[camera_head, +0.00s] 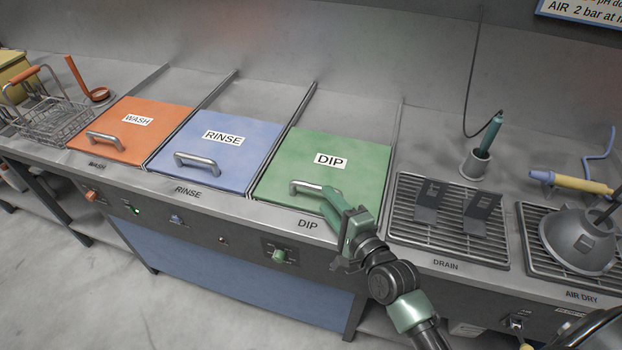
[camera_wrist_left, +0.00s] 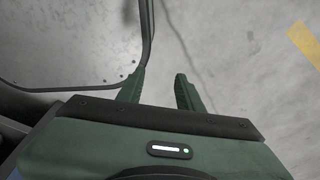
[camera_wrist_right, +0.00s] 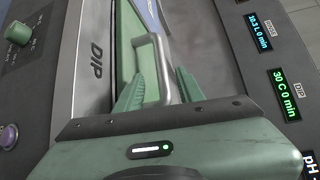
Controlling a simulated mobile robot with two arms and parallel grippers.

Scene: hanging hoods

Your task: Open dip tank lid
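The green DIP lid (camera_head: 335,165) lies flat over its tank, between the blue RINSE lid and the drain rack. Its metal bar handle (camera_head: 303,186) is at the lid's front edge. My right gripper (camera_head: 331,200) is at the handle's right end. In the right wrist view my right gripper (camera_wrist_right: 158,85) is open, with the handle (camera_wrist_right: 163,65) between its fingers; firm contact is not visible. My left gripper (camera_wrist_left: 160,85) is open and empty in the left wrist view, above the grey floor. It is not visible in the head view.
The blue RINSE lid (camera_head: 222,140) and orange WASH lid (camera_head: 130,128) lie shut to the left. The drain rack (camera_head: 448,222) holds two dark plates. A grey hood (camera_head: 578,240) sits on the air-dry rack. A green knob (camera_head: 279,256) is on the front panel.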

